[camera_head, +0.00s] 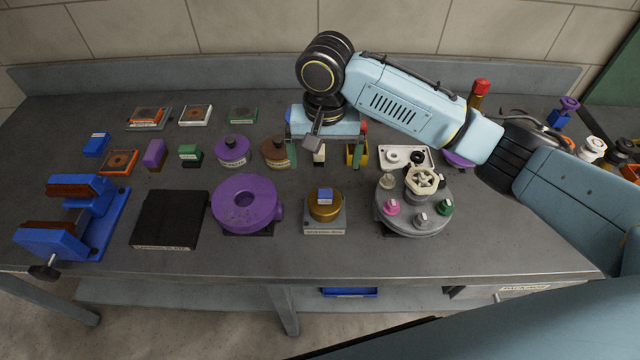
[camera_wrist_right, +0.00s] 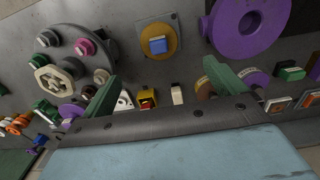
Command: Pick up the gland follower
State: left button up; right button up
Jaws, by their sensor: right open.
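No label that I can read names the gland follower, so I cannot tell which part it is. My right gripper (camera_head: 320,150) is open and empty over the back middle of the bench. In the right wrist view its two green fingers (camera_wrist_right: 163,92) stand wide apart. A small cream block (camera_head: 319,154) shows below the gripper, between the fingers. It also shows in the right wrist view (camera_wrist_right: 177,94). A yellow holder (camera_head: 357,155) with a red part is beside it, and a brown disc (camera_head: 274,152) is on the left. My left gripper is not in view.
A purple ring housing (camera_head: 243,203), a gold cylinder with a blue block (camera_head: 325,206) and a grey round plate with knobs (camera_head: 412,220) stand in front. A blue vise (camera_head: 100,222) and a black plate (camera_head: 167,220) are left. The bench's front strip is clear.

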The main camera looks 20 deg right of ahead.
send_over(325, 194)
notch_tip(325, 194, down, 6)
jog(key=shift+s+f, duration=0.1)
jog(key=shift+f, duration=0.3)
notch_tip(325, 194, down, 3)
jog(key=shift+r, duration=0.2)
notch_tip(325, 194, down, 2)
jog(key=shift+f, duration=0.4)
jog(key=shift+c, duration=0.5)
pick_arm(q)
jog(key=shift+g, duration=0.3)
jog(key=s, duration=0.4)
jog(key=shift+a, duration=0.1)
pick_arm(e)
jog(key=c, duration=1)
jog(key=shift+r, duration=0.1)
